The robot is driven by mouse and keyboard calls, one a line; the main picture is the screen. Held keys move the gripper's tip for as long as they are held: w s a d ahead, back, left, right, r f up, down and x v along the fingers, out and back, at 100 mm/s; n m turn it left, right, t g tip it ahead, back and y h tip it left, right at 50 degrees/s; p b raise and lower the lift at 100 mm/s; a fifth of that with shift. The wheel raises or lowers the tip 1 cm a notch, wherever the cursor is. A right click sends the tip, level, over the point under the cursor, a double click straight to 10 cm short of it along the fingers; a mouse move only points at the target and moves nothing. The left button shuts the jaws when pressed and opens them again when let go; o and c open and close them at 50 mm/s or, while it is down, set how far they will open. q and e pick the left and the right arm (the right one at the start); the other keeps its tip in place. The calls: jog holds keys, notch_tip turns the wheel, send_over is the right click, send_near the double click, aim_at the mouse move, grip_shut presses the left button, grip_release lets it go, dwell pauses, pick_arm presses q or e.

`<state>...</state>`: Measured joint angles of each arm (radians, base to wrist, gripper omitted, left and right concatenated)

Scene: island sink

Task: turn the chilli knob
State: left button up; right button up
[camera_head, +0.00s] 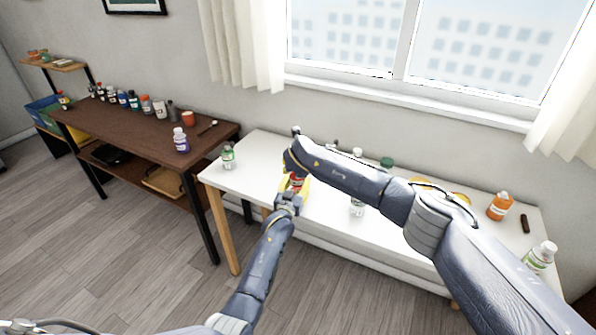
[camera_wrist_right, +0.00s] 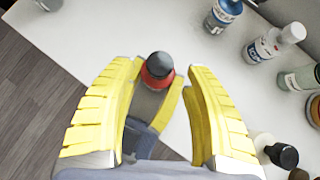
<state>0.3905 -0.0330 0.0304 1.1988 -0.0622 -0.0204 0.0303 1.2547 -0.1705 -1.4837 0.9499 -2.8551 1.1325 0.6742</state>
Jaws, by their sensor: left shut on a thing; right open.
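The chilli container is a small grey-bodied bottle with a red collar (camera_wrist_right: 153,79) and a round black knob (camera_wrist_right: 160,64) on top. In the head view its red part (camera_head: 296,181) shows near the white table's front edge. My left gripper (camera_head: 294,188) is shut on its body from the front; its yellow fingers also show below it in the right wrist view. My right gripper (camera_wrist_right: 162,70) is open, pointing down from above, with one yellow finger on each side of the knob and visible gaps to both. My right wrist hides much of it in the head view.
The white table (camera_head: 246,160) stands under the window. A green-labelled bottle (camera_head: 228,156) is at its left end; an orange bottle (camera_head: 499,206) and a white-capped bottle (camera_head: 540,257) are at the right. Several bottles stand on the brown table (camera_head: 105,125).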

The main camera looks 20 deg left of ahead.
jog(key=shift+o, duration=0.6)
jog(key=s+a+r+m+g+y, duration=0.1)
jog(key=s+a+m+g+y, duration=0.3)
jog(key=s, duration=0.3)
jog(key=s+a+m+g+y, duration=0.2)
jog(key=s+m+g+y, duration=0.15)
jog(key=s+y, duration=0.25)
jog(key=w+d+f+m+t+y, duration=0.1)
jog(key=w+d+m+t, duration=0.2)
jog(key=d+m, duration=0.3)
jog(key=w+d+f+m+t, duration=0.1)
jog(key=w+d+m+t, duration=0.25)
jog(key=m, duration=0.45)
jog(key=w+d+f+m+t+y, duration=0.1)
jog(key=w+d+f+m+t, duration=0.15)
jog(key=d+m, duration=0.4)
jog(key=m, duration=0.1)
send_over(297, 184)
jog(key=w, duration=0.3)
jog(key=shift+s+a+r, duration=0.15)
jog(key=shift+a+r, duration=0.15)
jog(key=shift+r, duration=0.05)
